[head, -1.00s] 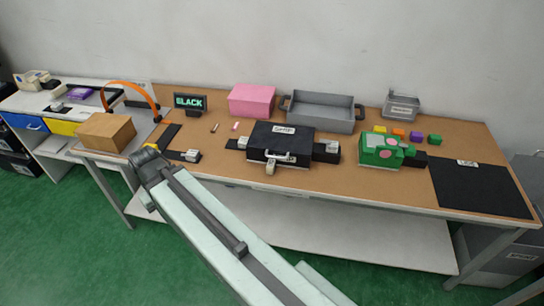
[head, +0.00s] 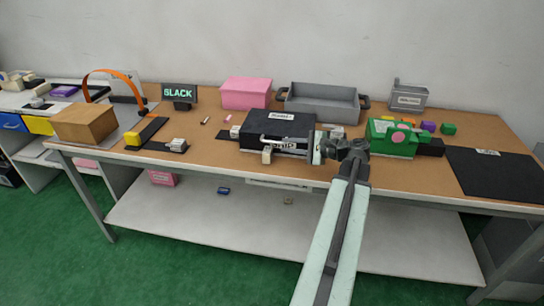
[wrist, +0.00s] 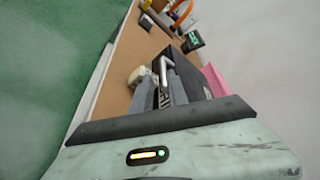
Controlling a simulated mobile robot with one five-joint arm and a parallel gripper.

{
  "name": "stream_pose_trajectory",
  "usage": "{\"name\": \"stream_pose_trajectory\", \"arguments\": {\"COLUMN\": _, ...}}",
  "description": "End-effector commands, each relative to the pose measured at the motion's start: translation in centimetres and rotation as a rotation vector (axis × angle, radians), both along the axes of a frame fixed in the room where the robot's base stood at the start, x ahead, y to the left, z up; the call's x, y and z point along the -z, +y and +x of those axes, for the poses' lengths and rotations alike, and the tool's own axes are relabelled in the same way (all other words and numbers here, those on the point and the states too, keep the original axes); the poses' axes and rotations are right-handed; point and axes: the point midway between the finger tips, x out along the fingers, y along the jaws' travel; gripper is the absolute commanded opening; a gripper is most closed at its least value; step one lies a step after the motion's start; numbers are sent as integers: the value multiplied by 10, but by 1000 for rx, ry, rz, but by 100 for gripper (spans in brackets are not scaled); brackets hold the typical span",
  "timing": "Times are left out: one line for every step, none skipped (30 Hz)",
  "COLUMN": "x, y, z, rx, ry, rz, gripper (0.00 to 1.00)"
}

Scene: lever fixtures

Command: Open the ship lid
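The black case with the white ship label (head: 281,116) stands on the table in the middle of the head view, and its lid (head: 262,124) looks closed. A pale metal handle (head: 268,138) sits on its front, with a small beige tag or latch (head: 267,156) below. My gripper (head: 312,147) is at the right part of the case's front, beside the handle. In the wrist view the black case (wrist: 194,60) and the silver handle (wrist: 163,70) lie just ahead of my grey fingers (wrist: 178,84). I cannot tell whether the fingers touch the handle or how far apart they are.
A green box (head: 385,148) with a pink spot stands right of my arm. A grey tray (head: 320,115) and a pink box (head: 246,92) stand behind the case. A black mat (head: 495,180) lies at the right. Small black fixtures flank the case.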

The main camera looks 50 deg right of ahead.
Motion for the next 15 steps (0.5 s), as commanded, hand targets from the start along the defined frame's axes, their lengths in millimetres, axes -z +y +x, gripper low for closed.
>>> {"name": "stream_pose_trajectory", "arguments": {"x": 0, "y": -6, "z": -5, "rx": 14, "ry": -10, "rz": 9, "gripper": 20}}
{"name": "stream_pose_trajectory", "arguments": {"x": -1, "y": -7, "z": -6, "rx": 18, "ry": -15, "rz": 12, "gripper": 20}}
{"name": "stream_pose_trajectory", "arguments": {"x": -2, "y": -8, "z": -7, "rx": 22, "ry": -17, "rz": 15, "gripper": 20}}
{"name": "stream_pose_trajectory", "arguments": {"x": -3, "y": -8, "z": -7, "rx": 22, "ry": -17, "rz": 16, "gripper": 20}}
{"name": "stream_pose_trajectory", "arguments": {"x": -3, "y": -8, "z": -7, "rx": 21, "ry": -18, "rz": 16, "gripper": 20}}
{"name": "stream_pose_trajectory", "arguments": {"x": -2, "y": -8, "z": -5, "rx": 21, "ry": -17, "rz": 15, "gripper": 20}}
{"name": "stream_pose_trajectory", "arguments": {"x": -2, "y": -7, "z": -3, "rx": 19, "ry": -17, "rz": 16, "gripper": 20}}
{"name": "stream_pose_trajectory", "arguments": {"x": 0, "y": -6, "z": 0, "rx": 19, "ry": -16, "rz": 15, "gripper": 20}}
{"name": "stream_pose_trajectory", "arguments": {"x": 1, "y": -5, "z": 6, "rx": 19, "ry": -16, "rz": 15, "gripper": 20}}
{"name": "stream_pose_trajectory", "arguments": {"x": 3, "y": -3, "z": 11, "rx": 19, "ry": -16, "rz": 15, "gripper": 20}}
{"name": "stream_pose_trajectory", "arguments": {"x": 4, "y": -2, "z": 17, "rx": 17, "ry": -16, "rz": 15, "gripper": 20}}
{"name": "stream_pose_trajectory", "arguments": {"x": 6, "y": 0, "z": 24, "rx": 17, "ry": -16, "rz": 14, "gripper": 20}}
{"name": "stream_pose_trajectory", "arguments": {"x": 8, "y": 1, "z": 30, "rx": 17, "ry": -16, "rz": 14, "gripper": 20}}
{"name": "stream_pose_trajectory", "arguments": {"x": 9, "y": 3, "z": 36, "rx": 17, "ry": -16, "rz": 14, "gripper": 20}}
{"name": "stream_pose_trajectory", "arguments": {"x": 11, "y": 5, "z": 42, "rx": 17, "ry": -16, "rz": 14, "gripper": 20}}
